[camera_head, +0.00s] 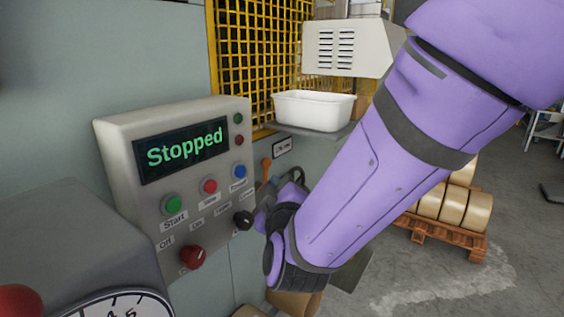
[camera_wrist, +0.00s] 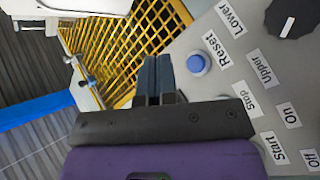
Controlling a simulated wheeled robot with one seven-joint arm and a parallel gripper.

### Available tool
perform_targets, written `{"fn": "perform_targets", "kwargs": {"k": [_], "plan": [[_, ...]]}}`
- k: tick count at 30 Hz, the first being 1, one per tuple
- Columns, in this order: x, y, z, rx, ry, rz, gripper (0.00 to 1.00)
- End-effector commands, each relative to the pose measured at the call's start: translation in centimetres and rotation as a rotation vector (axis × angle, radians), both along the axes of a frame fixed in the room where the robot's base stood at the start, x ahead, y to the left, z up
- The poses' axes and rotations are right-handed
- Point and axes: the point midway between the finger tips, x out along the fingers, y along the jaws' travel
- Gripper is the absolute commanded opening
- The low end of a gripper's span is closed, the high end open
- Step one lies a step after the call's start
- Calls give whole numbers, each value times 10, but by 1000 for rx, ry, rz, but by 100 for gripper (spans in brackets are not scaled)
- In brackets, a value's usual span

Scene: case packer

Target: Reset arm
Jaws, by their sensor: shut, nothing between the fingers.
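My purple arm reaches across the right half of the head view to the control panel (camera_head: 222,189), and its end hides part of the panel's right side. My gripper (camera_wrist: 158,62) shows in the wrist view with its two dark fingers together and empty. The fingers are beside the blue Reset button (camera_wrist: 197,64), apart from it in the picture; whether they touch the panel I cannot tell. In the head view the blue button (camera_head: 239,171) is right of a red button (camera_head: 209,186) and a green Start button (camera_head: 172,205). The panel's display (camera_head: 184,149) reads "Stopped" in green.
A black knob (camera_head: 243,220) and a red knob (camera_head: 192,257) sit low on the panel. A yellow mesh guard (camera_head: 255,60) and a white bin (camera_head: 313,110) are behind. A pallet (camera_head: 440,236) with rolls stands at right on open floor.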

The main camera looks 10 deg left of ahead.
Motion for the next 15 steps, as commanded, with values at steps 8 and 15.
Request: {"fn": "perform_targets", "kwargs": {"k": [8,15], "plan": [[27,-41,23,90,156,16,0],[45,-121,55,228,436,23,0]]}}
